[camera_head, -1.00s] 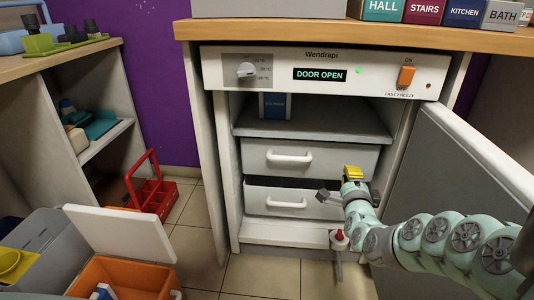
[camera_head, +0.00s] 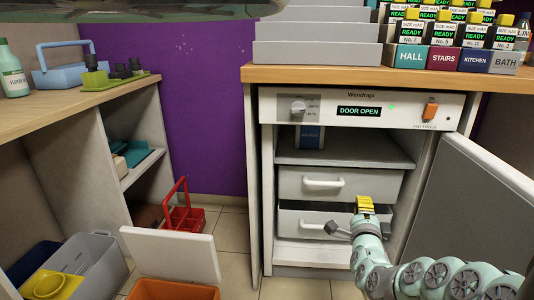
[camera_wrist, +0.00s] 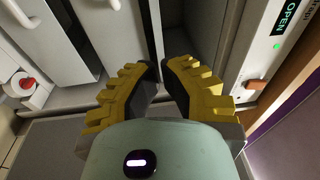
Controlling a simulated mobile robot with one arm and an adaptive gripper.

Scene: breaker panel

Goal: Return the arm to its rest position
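My arm (camera_head: 425,278) reaches in from the lower right of the head view, in front of the open freezer. My gripper (camera_head: 364,203) has yellow ribbed fingers and is in front of the lower drawer, near the door side. In the wrist view, my gripper (camera_wrist: 160,68) shows its two yellow fingers with a narrow gap between the tips and nothing held. The freezer's display (camera_head: 358,111) reads DOOR OPEN. Its upper drawer (camera_head: 340,183) looks pushed in, and its lower drawer (camera_head: 308,224) stands slightly out.
The open freezer door (camera_head: 470,205) stands right of my gripper. A worktop (camera_head: 300,75) with labelled boxes (camera_head: 443,57) is above. On the left are a shelf unit (camera_head: 130,110), a red caddy (camera_head: 185,217), a grey bin (camera_head: 95,270) and an orange box (camera_head: 170,290).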

